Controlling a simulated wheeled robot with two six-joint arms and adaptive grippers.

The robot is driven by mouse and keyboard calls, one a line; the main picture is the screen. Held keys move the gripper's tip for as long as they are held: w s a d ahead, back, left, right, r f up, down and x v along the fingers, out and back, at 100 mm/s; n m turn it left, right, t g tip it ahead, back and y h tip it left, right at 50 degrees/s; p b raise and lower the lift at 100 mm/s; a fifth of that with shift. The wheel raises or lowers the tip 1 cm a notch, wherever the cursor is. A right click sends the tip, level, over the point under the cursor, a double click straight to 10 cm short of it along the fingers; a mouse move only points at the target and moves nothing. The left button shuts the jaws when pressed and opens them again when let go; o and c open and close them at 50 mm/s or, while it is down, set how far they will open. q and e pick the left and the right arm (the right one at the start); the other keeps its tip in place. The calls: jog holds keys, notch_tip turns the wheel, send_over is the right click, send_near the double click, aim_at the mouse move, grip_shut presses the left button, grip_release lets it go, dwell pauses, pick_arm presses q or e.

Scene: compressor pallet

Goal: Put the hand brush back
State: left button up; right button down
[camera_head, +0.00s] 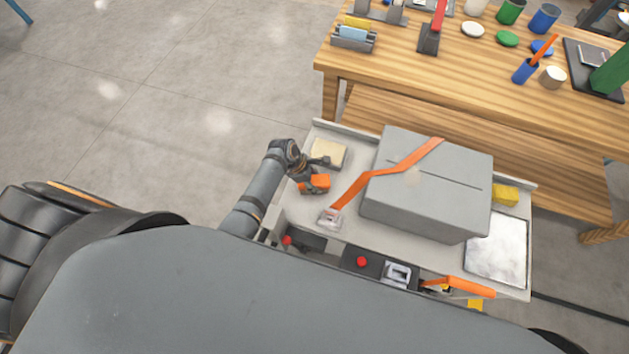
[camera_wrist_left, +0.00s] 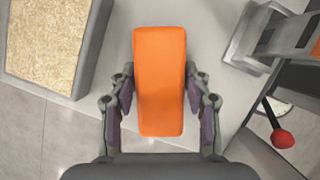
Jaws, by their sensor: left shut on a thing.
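My left gripper (camera_head: 310,182) is over the left end of the pallet deck (camera_head: 347,240). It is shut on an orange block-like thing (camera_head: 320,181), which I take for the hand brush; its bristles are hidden. In the left wrist view the hand brush (camera_wrist_left: 160,75) lies between the two fingers of the left gripper (camera_wrist_left: 160,98), its long side running away from the palm. I cannot tell whether it touches the deck. My right gripper is not in view.
A large grey box (camera_head: 430,180) with an orange strap (camera_head: 385,172) fills the deck's middle. A tan-topped grey block (camera_head: 328,152) sits beside the gripper, also in the wrist view (camera_wrist_left: 45,40). A wooden workbench (camera_head: 480,85) stands behind. Open floor (camera_head: 150,100) lies left.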

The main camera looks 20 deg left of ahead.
pick_arm(q)
jog(key=o, duration=1.1)
jog(key=shift+f, duration=0.1)
jog(key=shift+r, duration=0.25)
jog(key=p+v, duration=0.1)
jog(key=v, duration=1)
jog(key=shift+a+r+p, duration=0.2)
jog(key=shift+r+p, duration=0.15)
jog(key=shift+p, duration=0.05)
jog(key=shift+s, duration=0.1)
